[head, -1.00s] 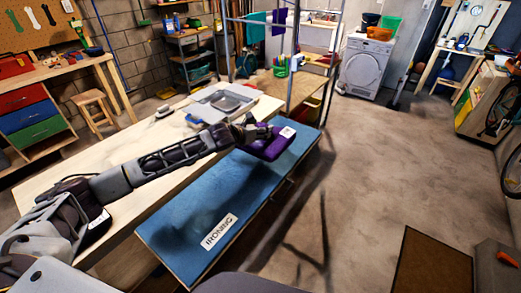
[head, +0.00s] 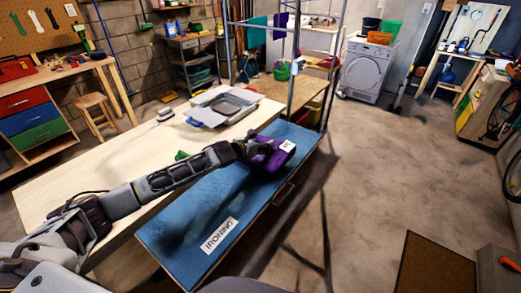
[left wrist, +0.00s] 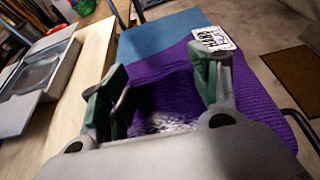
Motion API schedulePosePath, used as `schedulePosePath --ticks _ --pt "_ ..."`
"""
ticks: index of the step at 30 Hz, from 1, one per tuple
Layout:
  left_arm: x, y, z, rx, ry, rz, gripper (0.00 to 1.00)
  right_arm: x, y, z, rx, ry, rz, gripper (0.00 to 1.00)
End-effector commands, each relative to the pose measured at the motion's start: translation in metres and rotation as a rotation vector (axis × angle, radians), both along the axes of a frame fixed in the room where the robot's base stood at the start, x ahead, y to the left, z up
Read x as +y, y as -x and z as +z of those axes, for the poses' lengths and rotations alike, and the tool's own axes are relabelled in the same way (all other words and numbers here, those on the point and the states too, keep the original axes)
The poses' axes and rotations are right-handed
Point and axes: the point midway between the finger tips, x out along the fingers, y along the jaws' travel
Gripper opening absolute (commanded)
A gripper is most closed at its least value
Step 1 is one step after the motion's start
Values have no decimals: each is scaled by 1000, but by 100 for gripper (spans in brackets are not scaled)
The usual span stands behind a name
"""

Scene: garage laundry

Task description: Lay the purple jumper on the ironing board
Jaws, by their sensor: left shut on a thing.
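The purple jumper (head: 268,160) is a folded bundle with a white label, over the far part of the ironing board. It also shows in the left wrist view (left wrist: 165,75), with the blue board behind it. The ironing board (head: 250,200) has a blue top and a white "IRONING" label near its front. My left gripper (head: 245,148) is shut on the jumper at its left side; the jumper hides part of the fingertips. The fingers (left wrist: 160,85) show on both sides of purple cloth in the wrist view. I cannot tell whether the jumper touches the board. My right gripper is not in view.
A pale wooden table (head: 100,170) runs along the board's left side, with a grey tray (head: 222,106) and a small green item (head: 181,155) on it. A metal rack (head: 277,60) stands beyond the board. The concrete floor to the right is mostly clear.

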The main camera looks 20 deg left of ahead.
Motion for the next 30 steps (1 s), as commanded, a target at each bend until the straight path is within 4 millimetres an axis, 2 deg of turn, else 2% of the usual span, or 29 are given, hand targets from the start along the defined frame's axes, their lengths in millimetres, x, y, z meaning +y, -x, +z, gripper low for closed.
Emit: schedulePosePath --ticks 9,23,24,28,30 --pt "0 0 -27 -2 2 0 6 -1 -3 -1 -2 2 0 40" --pt "0 0 -31 -2 -1 1 6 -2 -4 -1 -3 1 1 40" --pt "0 0 -33 1 -1 1 64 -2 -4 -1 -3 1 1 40" --pt "0 0 -32 1 -1 1 81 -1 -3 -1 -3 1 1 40" --pt "0 0 -32 1 -1 1 84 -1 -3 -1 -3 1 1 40"
